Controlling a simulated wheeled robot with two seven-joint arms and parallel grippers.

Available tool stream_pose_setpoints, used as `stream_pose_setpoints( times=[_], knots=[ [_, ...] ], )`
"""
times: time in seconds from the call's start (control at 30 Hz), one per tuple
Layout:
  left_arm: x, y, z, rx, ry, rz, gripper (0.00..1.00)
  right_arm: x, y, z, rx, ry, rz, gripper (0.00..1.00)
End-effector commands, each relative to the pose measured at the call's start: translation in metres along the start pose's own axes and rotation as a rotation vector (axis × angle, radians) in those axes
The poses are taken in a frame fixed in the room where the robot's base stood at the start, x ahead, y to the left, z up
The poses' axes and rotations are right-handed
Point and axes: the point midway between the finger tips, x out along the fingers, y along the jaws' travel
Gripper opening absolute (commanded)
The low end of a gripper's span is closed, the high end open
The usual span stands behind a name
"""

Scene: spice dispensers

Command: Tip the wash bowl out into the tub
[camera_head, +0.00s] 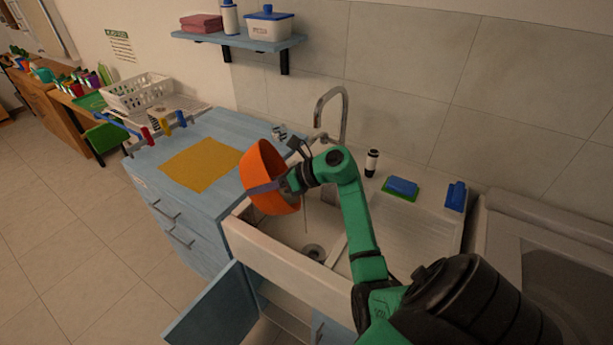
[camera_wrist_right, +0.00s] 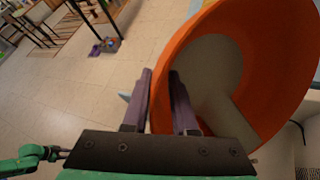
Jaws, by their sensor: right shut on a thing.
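The orange wash bowl (camera_head: 262,162) is held on its side, steeply tilted, above the left part of the white sink tub (camera_head: 264,247). My right gripper (camera_head: 272,187) is shut on the bowl's wall. In the right wrist view the gripper (camera_wrist_right: 160,95) has one finger on each side of the rim of the bowl (camera_wrist_right: 277,85). A pale grey patch shows inside the bowl; I cannot tell whether it is water. A thin line hangs below the bowl over the tub. In that view a green arm of mine with a dark, small end (camera_wrist_right: 55,153) shows at the lower left.
The tap (camera_head: 343,112) stands behind the tub, close to my right arm. A yellow cloth (camera_head: 202,164) lies on the blue counter to the left. A cabinet door (camera_head: 212,306) hangs open below.

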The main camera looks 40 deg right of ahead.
Motion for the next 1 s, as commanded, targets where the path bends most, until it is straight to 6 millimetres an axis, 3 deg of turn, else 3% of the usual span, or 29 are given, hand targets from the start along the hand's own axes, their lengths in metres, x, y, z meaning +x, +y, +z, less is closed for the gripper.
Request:
stream_pose_setpoints(
  times=[1.0],
  knots=[
    [0.001,0.0,0.0,0.0,0.0,0.0,0.44,-0.016,-0.003,0.006,0.025,-0.079,0.043,0.0]
  ],
)
